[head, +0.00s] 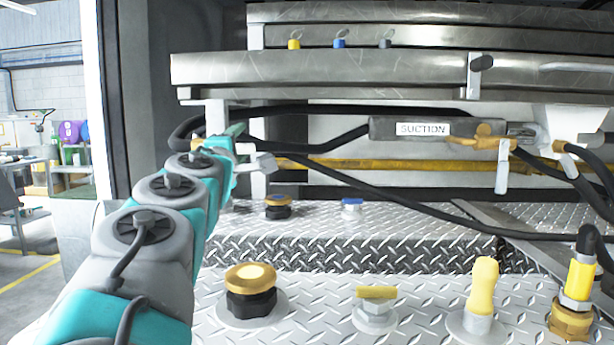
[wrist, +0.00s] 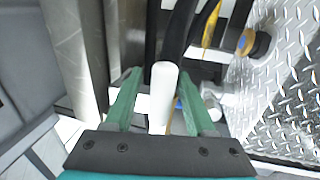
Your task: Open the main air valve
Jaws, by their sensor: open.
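A white round-ended valve handle (wrist: 163,95) shows in the wrist view between the two green fingers of my open gripper (wrist: 160,76). Gaps show on both sides of it, so the fingers are not closed on it. I cannot tell how deep the handle sits between them. In the head view my gripper (head: 245,148) reaches to the left end of the rack, in front of the black hoses and pipework. A white upright piece (head: 258,186) shows just below it, perhaps the same handle. No label naming the main air valve is readable.
Black hoses (head: 365,185) cross the space. Below, the tread-plate deck (head: 320,290) carries a brass-topped cap (head: 250,280), a yellow-handled valve (head: 377,293) and a yellow lever (head: 483,287).

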